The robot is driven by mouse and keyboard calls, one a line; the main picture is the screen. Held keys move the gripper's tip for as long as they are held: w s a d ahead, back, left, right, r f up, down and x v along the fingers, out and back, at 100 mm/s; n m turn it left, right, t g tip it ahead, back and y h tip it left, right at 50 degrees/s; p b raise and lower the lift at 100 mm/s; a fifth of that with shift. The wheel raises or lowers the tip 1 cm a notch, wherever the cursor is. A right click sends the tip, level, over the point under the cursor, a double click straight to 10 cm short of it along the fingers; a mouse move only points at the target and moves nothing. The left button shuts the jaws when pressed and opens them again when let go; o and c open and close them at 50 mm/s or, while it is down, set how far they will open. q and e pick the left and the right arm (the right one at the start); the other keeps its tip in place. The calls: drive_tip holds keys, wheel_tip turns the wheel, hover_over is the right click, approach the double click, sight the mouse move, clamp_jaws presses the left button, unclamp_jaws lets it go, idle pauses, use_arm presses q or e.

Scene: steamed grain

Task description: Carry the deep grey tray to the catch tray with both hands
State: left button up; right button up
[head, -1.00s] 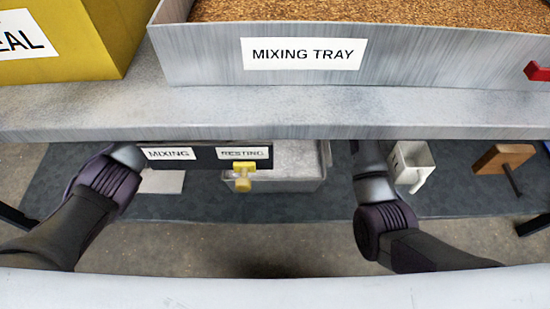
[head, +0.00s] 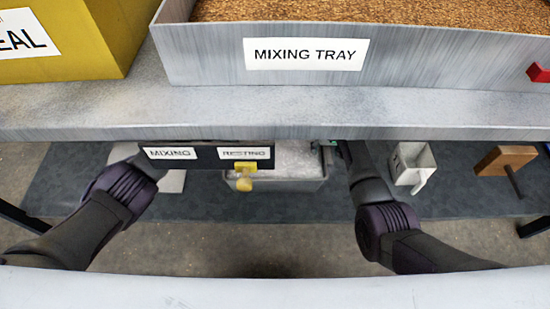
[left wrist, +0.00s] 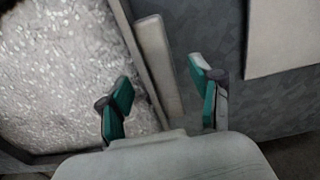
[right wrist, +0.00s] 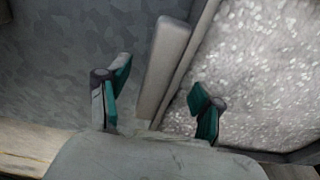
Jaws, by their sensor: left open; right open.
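The deep grey tray (head: 295,185) sits on the lower shelf, partly hidden by the upper shelf edge and the switch panel. Pale, glinting material fills it in the wrist views. My left gripper (left wrist: 164,102) is open, with one finger over the tray and one outside. The tray's left handle bar (left wrist: 158,65) lies between them. My right gripper (right wrist: 155,102) is open, its fingers on either side of the right handle bar (right wrist: 163,65). In the head view, the right gripper (head: 340,150) shows only partly and the left one is hidden. I cannot identify the catch tray.
A panel (head: 207,164) reads MIXING and RESTING, with a yellow knob (head: 244,180) on it. The mixing tray (head: 210,62) and a yellow box (head: 70,55) stand on the upper shelf (head: 120,110). A white container (head: 411,166) and a wooden block (head: 503,160) stand below right.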

use_arm(q)
drive_tip(key=shift+f, duration=0.2)
use_arm(e)
drive_tip(key=shift+f, duration=0.15)
use_arm(q)
clamp_jaws()
use_arm(e)
clamp_jaws()
use_arm(q)
drive_tip(key=shift+w+r, duration=0.15)
drive_tip(key=shift+r, duration=0.15)
use_arm(e)
drive_tip(key=shift+w+r, duration=0.2)
drive_tip(key=shift+r, duration=0.1)
